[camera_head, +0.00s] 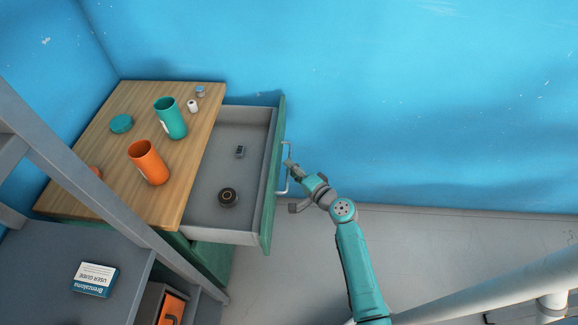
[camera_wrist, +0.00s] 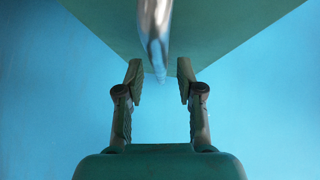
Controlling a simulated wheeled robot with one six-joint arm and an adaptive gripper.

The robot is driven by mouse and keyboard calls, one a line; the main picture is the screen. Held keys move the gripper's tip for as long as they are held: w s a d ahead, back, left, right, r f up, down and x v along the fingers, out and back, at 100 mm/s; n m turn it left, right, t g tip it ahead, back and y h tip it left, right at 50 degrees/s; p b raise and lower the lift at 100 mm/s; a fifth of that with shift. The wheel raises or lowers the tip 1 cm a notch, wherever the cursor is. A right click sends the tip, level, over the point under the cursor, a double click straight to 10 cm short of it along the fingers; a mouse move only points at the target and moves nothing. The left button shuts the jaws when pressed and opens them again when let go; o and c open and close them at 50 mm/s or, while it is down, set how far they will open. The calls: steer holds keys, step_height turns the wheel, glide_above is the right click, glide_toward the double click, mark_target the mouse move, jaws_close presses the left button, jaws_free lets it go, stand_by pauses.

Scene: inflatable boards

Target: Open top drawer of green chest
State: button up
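The green chest (camera_head: 212,262) with a wooden top stands at the left against the blue wall. Its top drawer (camera_head: 225,229) is pulled well out to the right, with its grey inside showing. The drawer's metal handle (camera_head: 285,185) is on the green front panel (camera_head: 273,190). My gripper (camera_head: 290,163) is at the handle. In the wrist view my gripper (camera_wrist: 160,80) has its two fingers apart, with the metal handle (camera_wrist: 154,28) passing between or just beyond them. I see no finger pressed on the bar.
A dark round object (camera_head: 228,197) and a small dark item (camera_head: 240,151) lie in the drawer. A teal cup (camera_head: 171,118) and an orange cup (camera_head: 148,162) are on the chest top. A grey shelf (camera_head: 60,262) stands in front. Floor to the right is clear.

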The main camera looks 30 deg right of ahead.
steer(key=s+d+r, duration=0.1)
steer(key=s, duration=0.9)
steer(key=shift+d+r, duration=0.2)
steer(key=shift+d, duration=0.05)
